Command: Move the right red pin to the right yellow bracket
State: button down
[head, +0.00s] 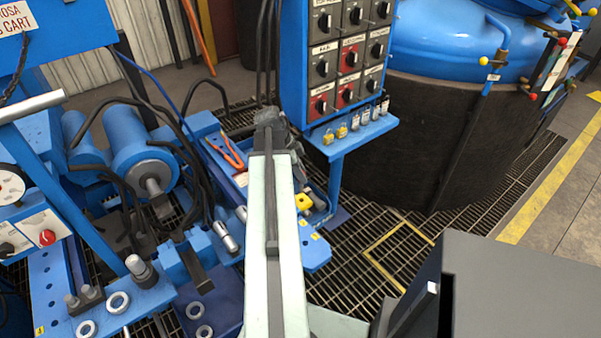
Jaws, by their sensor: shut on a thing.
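My pale arm rises up the middle of the head view to a dark grey joint, and darker arm parts show just right of it. My gripper's fingertips do not show; they seem hidden behind the arm. A small yellow block (304,202), possibly a yellow bracket, sits on the blue bench right of the arm. Small yellow marks show on the blue plate (316,254) below it. I cannot make out a red pin; whatever my gripper holds is hidden.
A blue control panel (337,60) with padlocks on its shelf (350,140) stands behind the arm. Orange-handled pliers (225,153) lie on the bench to the left, near blue cylinders (142,160). A large dark furnace (420,140) stands right. Open floor grating (400,255) lies before it.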

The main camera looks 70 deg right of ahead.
aim_at(301, 191)
jog(key=shift+f+b, duration=4.45)
jog(key=shift+f, duration=0.3)
jog(key=c, duration=1.1)
grip_release()
jog(key=shift+r, duration=0.1)
jog(key=p+v, duration=0.7)
jog(key=shift+r, duration=0.3)
